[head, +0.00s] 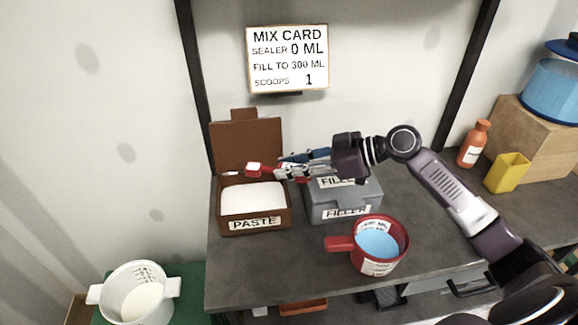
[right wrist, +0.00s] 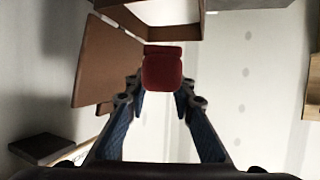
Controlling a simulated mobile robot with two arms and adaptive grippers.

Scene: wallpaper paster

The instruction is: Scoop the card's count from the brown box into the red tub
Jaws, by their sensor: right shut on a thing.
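The mix card (head: 287,59) on the wall reads SCOOPS 1, SEALER 0 ML and FILL TO 300 ML. The brown box (head: 254,223), labelled PASTE, stands open with white material inside and its lid raised behind. My right gripper (head: 284,169) is shut on a red scoop (head: 255,168) above the back of the brown box, in front of its lid. The scoop also shows between the fingers in the right wrist view (right wrist: 162,72); I cannot tell what it holds. The red tub (head: 379,262), with a handle and blue liquid, stands at the counter's front. My left gripper is out of view.
A grey FILLER box (head: 345,207) stands right of the brown box, partly under my right arm. A white bucket (head: 134,291) stands lower left. An orange bottle (head: 473,145), yellow cup (head: 507,174) and wooden block (head: 540,140) with a blue pot (head: 553,90) are at the right.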

